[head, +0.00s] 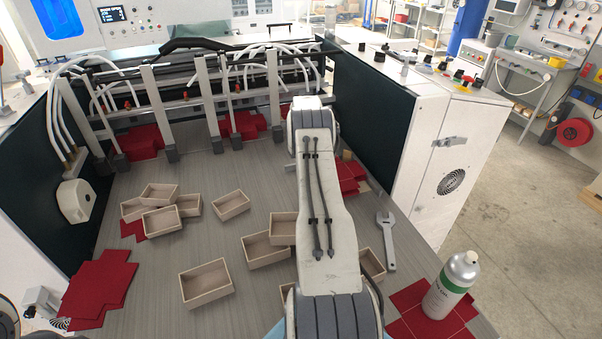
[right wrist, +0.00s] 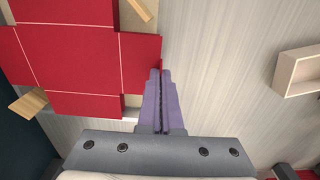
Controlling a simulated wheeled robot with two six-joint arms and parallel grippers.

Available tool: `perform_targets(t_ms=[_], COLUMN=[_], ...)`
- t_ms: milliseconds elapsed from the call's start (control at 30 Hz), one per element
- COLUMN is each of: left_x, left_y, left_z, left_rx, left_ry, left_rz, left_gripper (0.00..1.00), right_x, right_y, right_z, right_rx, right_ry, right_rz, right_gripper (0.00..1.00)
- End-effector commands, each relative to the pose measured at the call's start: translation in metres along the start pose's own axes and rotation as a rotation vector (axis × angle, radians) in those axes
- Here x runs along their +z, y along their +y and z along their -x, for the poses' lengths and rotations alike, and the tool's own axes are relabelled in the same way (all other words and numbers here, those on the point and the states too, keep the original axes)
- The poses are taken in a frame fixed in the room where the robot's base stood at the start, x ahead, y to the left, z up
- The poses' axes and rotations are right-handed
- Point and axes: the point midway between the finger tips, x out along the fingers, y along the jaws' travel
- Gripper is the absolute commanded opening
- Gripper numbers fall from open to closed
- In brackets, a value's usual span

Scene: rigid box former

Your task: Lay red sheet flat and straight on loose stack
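A red sheet (right wrist: 75,60) with pale crease lines and a cross-like outline fills the upper left of the right wrist view. Red sheets (head: 348,176) also show in the head view, right of my arm and beside the dark panel, partly hidden by the arm. Whether they form one stack, and how straight it lies, I cannot tell. My right gripper (right wrist: 160,72) has its purple fingers together, tips at the sheet's right edge. In the head view my arm hides this gripper. My left gripper is not in view.
Small open trays (head: 207,282) are scattered over the table. A wrench (head: 386,240) and a spray can (head: 452,285) on more red sheets (head: 410,297) are at right. Another red pile (head: 98,288) lies at left. Tan pieces (right wrist: 28,102) lie beside the sheet.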

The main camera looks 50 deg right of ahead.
Motion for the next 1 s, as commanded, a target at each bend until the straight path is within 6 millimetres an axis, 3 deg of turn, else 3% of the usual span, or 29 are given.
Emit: perform_targets(t_ms=[1000], left_x=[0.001], left_y=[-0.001], left_z=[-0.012], left_rx=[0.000], left_ry=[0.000], left_rz=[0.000], left_gripper=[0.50], right_x=[0.000], right_y=[0.000], right_z=[-0.016], right_rx=[0.000], right_ry=[0.000], right_rz=[0.000], right_gripper=[0.00])
